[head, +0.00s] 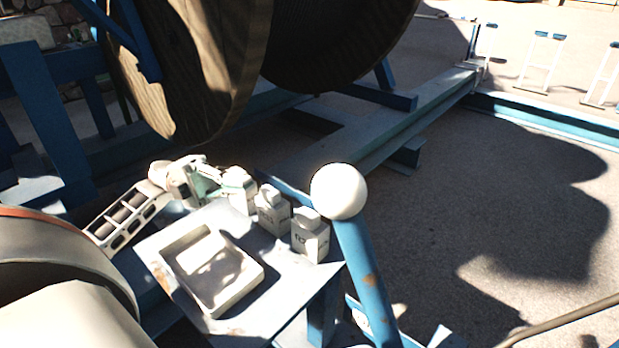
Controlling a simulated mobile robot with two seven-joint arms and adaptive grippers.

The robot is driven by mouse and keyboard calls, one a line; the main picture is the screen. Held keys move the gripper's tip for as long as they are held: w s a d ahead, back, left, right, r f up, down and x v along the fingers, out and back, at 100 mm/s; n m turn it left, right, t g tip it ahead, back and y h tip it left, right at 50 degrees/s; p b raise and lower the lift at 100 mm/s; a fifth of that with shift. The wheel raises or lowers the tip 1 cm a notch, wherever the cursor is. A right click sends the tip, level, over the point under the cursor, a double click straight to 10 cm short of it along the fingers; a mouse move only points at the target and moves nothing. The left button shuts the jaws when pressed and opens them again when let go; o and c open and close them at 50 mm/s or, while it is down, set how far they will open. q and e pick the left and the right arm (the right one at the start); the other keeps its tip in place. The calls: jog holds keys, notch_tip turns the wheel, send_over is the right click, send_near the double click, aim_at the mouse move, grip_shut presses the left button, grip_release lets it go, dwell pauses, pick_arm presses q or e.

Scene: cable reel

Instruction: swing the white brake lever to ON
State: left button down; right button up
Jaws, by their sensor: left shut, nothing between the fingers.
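A white ball knob (338,191) sits on top of a blue, rust-spotted bar that slants down to the right, at the picture's middle. It is the only lever-like white part I see; no ON marking is readable. My left gripper (212,186) is left of the knob, beyond the far left edge of a small table, pointing right. Its fingers look shut and empty, close to a small white container (238,188); I cannot tell if they touch. The gripper is clearly apart from the knob. My right gripper is not in view.
A blue-grey table (244,322) bears a white tray (234,291) and two more white containers (270,212), (310,238) beside the knob. A large wooden reel (200,60) stands behind in a blue frame (430,112). Open ground lies right.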

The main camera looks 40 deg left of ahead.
pick_arm(q)
jog(key=shift+s+a+r, duration=0.1)
jog(key=p+x, duration=0.4)
jog(key=x, duration=1)
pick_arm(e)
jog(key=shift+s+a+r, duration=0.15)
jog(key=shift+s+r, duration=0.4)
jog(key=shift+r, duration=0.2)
pick_arm(q)
jog(key=shift+r, duration=0.1)
